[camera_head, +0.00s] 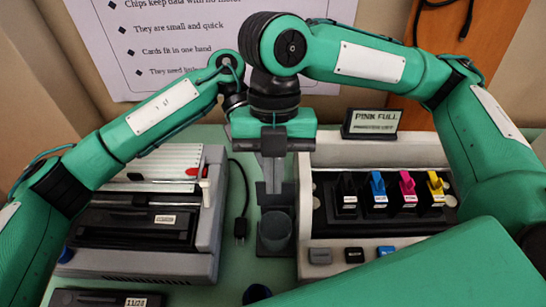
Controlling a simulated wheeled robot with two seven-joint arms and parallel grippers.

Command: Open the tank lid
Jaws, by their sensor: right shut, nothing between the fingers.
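A pale machine (420,155) at the right holds a row of small tanks in a dark recess. Their tops are black (346,186), blue (377,184), magenta (407,183) and yellow (435,182). All stand up from white-labelled bodies; I cannot tell which part is a lid. My right gripper (273,188) points down left of this machine, shut and empty, apart from the tanks. A dark grey cup-like holder (275,230) is just below its fingertips. My left arm reaches in to the middle, but its gripper is hidden behind my right wrist and gripper.
A sign reading "PINK FULL" (373,121) stands behind the tanks. A grey machine (207,215) with a black front is at the left, and a black cable with a plug (241,228) lies beside it. Small buttons (354,255) line the pale machine's front. A dark labelled box (90,299) is at lower left.

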